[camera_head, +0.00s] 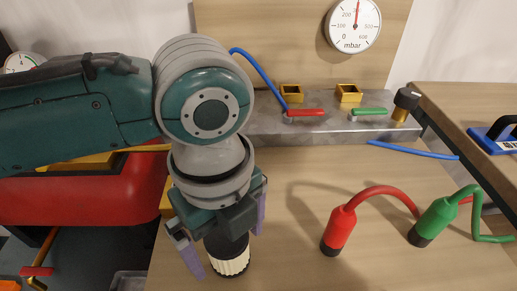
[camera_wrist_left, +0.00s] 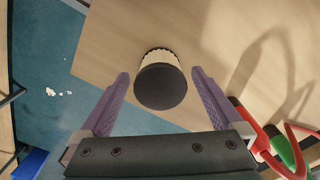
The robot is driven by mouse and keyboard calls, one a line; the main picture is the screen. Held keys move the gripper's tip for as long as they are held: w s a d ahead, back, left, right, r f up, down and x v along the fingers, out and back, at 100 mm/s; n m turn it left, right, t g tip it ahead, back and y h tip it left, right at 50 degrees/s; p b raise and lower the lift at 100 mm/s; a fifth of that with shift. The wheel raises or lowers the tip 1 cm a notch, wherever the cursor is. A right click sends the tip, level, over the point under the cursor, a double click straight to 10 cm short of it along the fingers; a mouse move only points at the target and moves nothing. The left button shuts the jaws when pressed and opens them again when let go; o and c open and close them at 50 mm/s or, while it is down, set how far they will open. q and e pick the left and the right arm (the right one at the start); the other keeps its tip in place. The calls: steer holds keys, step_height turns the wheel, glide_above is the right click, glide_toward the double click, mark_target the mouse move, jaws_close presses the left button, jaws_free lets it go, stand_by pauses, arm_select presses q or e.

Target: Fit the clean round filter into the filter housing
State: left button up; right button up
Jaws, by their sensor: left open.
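A round filter (camera_head: 231,262) with cream pleats and a dark end stands on the wooden table directly below my left gripper (camera_head: 226,238). In the left wrist view the filter's dark round end (camera_wrist_left: 160,87) lies between the purple fingers of the left gripper (camera_wrist_left: 160,76), with clear gaps on both sides. Its cream pleats (camera_wrist_left: 161,56) show beyond the dark end. The left gripper is open and points down. I cannot pick out the filter housing for certain; the arm hides part of the table. My right gripper is not in view.
A red handle (camera_head: 339,229) and a green handle (camera_head: 434,221) with hoses stand right of the gripper. A grey metal ledge (camera_head: 300,127) runs along the back beneath a pressure gauge (camera_head: 353,25). A red inflatable tube (camera_head: 80,190) lies at left. The front right tabletop is clear.

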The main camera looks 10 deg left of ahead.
arm_select(q)
steer(key=c, duration=1.4)
steer(key=shift+r, duration=0.1)
